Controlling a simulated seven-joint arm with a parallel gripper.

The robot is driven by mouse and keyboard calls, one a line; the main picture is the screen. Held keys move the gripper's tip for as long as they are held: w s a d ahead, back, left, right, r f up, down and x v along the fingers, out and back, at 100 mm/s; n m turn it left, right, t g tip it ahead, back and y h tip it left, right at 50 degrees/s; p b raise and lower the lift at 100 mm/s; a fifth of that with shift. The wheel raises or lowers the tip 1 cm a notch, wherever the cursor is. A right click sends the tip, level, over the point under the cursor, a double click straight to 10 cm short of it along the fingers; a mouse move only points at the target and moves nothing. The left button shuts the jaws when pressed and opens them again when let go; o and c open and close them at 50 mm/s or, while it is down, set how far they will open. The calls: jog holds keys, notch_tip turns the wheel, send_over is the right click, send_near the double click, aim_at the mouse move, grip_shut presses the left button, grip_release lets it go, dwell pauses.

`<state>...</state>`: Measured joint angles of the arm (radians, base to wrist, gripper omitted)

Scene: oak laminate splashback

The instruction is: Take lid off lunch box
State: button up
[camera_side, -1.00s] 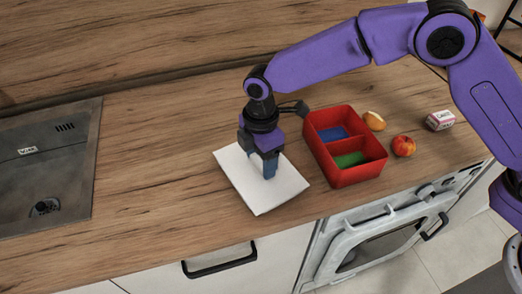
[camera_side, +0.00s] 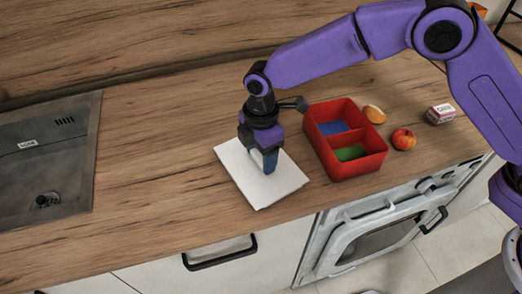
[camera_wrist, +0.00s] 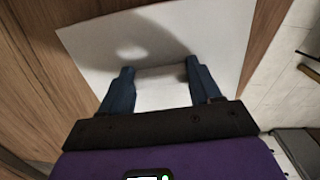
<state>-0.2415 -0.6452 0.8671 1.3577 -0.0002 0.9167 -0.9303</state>
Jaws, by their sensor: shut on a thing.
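The lid (camera_side: 285,188) is a white, flat, square-cornered plate. It lies flat at the counter's front edge, left of the lunch box; I cannot tell whether it rests on the counter or hangs just above it. My gripper (camera_side: 267,165) points down over the lid's middle. In the wrist view, the lid (camera_wrist: 90,48) fills the middle and my gripper (camera_wrist: 160,82) is shut on a pale raised block, the lid's handle (camera_wrist: 160,90). The red lunch box (camera_side: 357,167) is uncovered, with blue and green showing inside its two compartments.
A sink (camera_side: 45,160) is at the left. An oven (camera_side: 375,232) is below the counter edge. The wooden counter between sink and lid is clear.

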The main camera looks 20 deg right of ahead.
jog(key=shift+f, duration=0.3)
jog(key=o, duration=1.1)
jog(key=shift+r, duration=0.1)
